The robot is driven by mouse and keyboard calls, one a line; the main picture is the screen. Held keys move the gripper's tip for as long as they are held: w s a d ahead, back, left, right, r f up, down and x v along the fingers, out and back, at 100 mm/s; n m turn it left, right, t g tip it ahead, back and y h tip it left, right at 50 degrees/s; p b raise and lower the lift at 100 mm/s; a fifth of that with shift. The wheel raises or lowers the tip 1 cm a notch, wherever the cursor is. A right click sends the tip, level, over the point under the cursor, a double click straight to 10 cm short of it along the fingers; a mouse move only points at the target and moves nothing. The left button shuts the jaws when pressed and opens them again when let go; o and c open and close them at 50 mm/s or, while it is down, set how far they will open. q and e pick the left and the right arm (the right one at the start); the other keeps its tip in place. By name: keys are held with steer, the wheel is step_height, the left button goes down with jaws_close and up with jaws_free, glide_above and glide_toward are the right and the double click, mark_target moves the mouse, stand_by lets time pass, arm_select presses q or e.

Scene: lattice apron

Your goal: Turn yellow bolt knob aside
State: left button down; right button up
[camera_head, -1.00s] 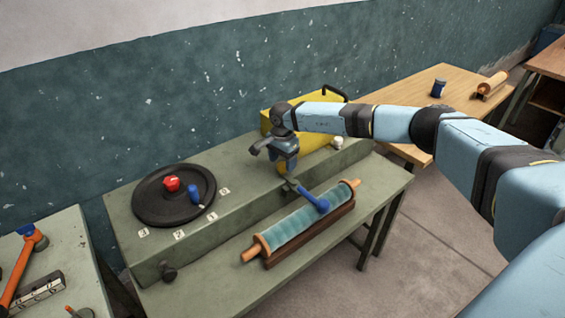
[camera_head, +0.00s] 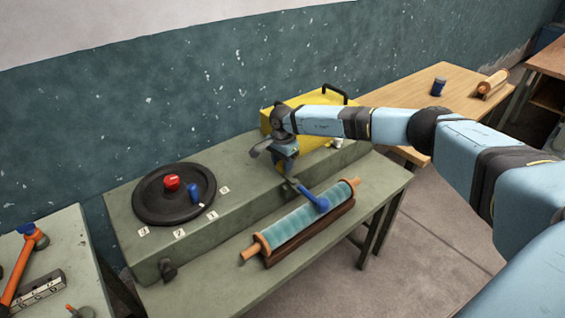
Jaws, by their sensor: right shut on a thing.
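A yellow box (camera_head: 318,97) with a black handle on top stands at the back of the green bench. My right gripper (camera_head: 283,163) is at its left front side, pointing down, with its jaws shut. The yellow bolt knob cannot be made out; the gripper and wrist cover that part of the box, and what lies between the fingers is hidden. My left gripper is not in view.
The green bench (camera_head: 225,290) carries a black disc (camera_head: 150,208) with a red knob (camera_head: 172,182), a blue peg (camera_head: 194,193), and a teal roller (camera_head: 295,227) with a blue-handled crank (camera_head: 316,201) close below my gripper. A white knob (camera_head: 337,143) is right of the gripper.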

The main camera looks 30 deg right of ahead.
steer(key=m, duration=0.7)
steer(key=shift+m, duration=0.4)
steer(key=m, duration=0.4)
steer(key=shift+r+m+p, duration=0.1)
steer(key=shift+m+p, duration=0.2)
steer(key=shift+p, duration=0.05)
steer(key=shift+m+p, duration=0.4)
steer(key=shift+m, duration=1.9)
steer(key=o, duration=0.9)
steer(key=shift+o, duration=0.2)
